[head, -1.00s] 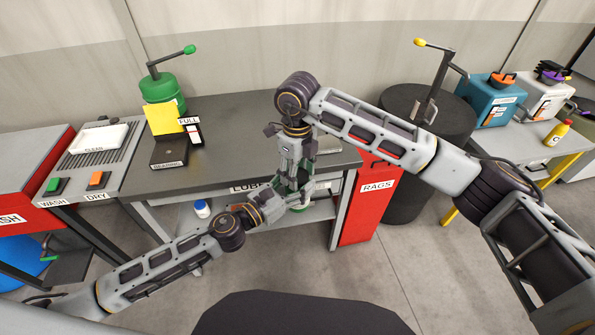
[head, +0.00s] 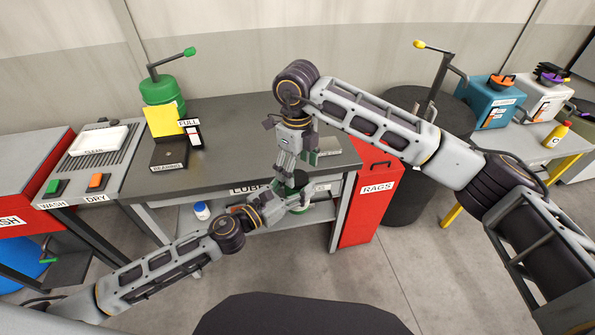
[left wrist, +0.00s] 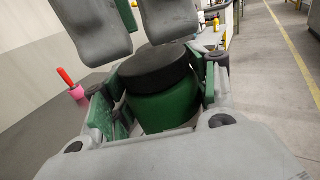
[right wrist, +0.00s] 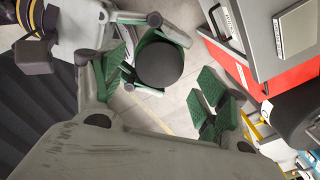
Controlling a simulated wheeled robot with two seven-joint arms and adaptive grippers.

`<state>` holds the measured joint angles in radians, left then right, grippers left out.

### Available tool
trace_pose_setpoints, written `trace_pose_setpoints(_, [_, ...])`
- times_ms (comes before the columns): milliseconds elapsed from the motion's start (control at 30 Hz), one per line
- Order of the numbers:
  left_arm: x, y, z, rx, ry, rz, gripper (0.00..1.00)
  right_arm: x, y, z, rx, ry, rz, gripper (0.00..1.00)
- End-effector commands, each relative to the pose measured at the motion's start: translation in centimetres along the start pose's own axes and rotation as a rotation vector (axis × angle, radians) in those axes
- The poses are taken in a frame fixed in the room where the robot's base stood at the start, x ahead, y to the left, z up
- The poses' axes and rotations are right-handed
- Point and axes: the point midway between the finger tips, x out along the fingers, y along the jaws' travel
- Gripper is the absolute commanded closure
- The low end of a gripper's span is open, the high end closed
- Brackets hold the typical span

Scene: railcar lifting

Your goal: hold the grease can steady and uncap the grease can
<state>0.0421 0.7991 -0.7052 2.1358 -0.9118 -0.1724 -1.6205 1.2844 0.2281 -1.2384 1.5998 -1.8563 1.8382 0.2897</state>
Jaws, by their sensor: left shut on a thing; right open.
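The grease can is a green cylinder with a wide black cap. In the left wrist view the can body (left wrist: 165,108) sits between my left gripper's green pads (left wrist: 160,100), which are shut on it. The black cap (left wrist: 155,68) is on top. In the head view my left gripper (head: 292,200) holds the can in front of the bench edge; the arms mostly hide it. My right gripper (head: 297,165) is above it, pointing down and open. In the right wrist view the cap (right wrist: 159,65) lies between the spread fingers of my right gripper (right wrist: 165,85), nearer the left finger, with no clear contact.
The grey bench (head: 235,120) is behind the grippers, with a bearing stand (head: 170,152) and a green pump can (head: 160,90) on its left. A red rags bin (head: 367,200) and a black drum (head: 415,180) stand to the right. Open floor lies in front.

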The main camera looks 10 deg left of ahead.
Motion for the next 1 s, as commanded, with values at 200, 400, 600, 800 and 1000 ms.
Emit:
trace_pose_setpoints(200, [0.0,0.0,0.1,0.000,-0.002,0.000,1.00,-1.6,0.0,0.0,0.000,-0.001,0.000,0.27])
trace_pose_setpoints(400, [0.0,0.0,0.1,0.000,-0.002,0.000,1.00,-1.8,0.0,0.0,0.000,0.000,0.000,0.27])
trace_pose_setpoints(600, [0.0,0.0,0.1,0.000,-0.002,0.000,1.00,-1.8,0.0,0.0,0.002,-0.001,0.000,0.38])
trace_pose_setpoints(800, [0.0,0.0,0.1,0.000,-0.002,0.000,1.00,-2.4,0.0,0.0,0.047,-0.001,-0.001,0.38])
trace_pose_setpoints(1000, [0.0,0.0,0.1,0.000,-0.002,0.000,1.00,-3.7,0.0,0.1,0.151,-0.002,-0.002,0.38])
